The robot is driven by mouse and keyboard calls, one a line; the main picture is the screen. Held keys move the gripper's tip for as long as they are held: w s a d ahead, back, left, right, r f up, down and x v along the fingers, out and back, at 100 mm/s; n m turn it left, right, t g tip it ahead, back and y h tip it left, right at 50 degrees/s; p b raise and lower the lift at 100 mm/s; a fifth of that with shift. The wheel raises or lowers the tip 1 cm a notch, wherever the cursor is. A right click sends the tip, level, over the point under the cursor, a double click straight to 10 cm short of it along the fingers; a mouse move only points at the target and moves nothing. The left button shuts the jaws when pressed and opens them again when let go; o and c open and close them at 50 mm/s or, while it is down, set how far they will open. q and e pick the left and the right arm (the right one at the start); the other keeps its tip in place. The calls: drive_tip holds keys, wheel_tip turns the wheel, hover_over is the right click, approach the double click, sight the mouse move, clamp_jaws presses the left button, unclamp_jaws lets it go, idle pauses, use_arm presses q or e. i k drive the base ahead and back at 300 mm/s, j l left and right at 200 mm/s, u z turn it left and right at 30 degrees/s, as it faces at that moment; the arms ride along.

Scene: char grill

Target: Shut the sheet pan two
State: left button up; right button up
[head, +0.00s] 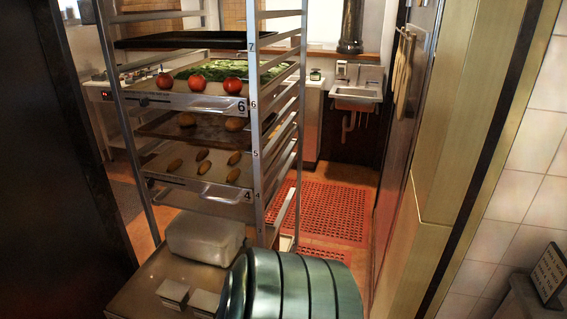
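No label 2 is visible, so I cannot tell for sure which pan is sheet pan two. A low metal sheet (135,298) juts toward me at the rack's bottom. It bears a pale block-like container (205,236) and two small boxes (188,297). Its near edge is cut off by the frame. Neither of my grippers is in view.
Higher pans hold tomatoes (232,85), greens and brown oval food pieces (240,158). A large green ribbed rounded object (300,288) covers the rack's lower right. Dark panel (50,170) at left, yellowish cabinet (445,150) at right. Red floor mat (330,212) lies behind.

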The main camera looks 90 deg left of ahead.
sight(137, 299)
drive_tip(key=i+l, duration=0.2)
drive_tip(key=i, duration=0.2)
drive_tip(key=u, duration=4.15)
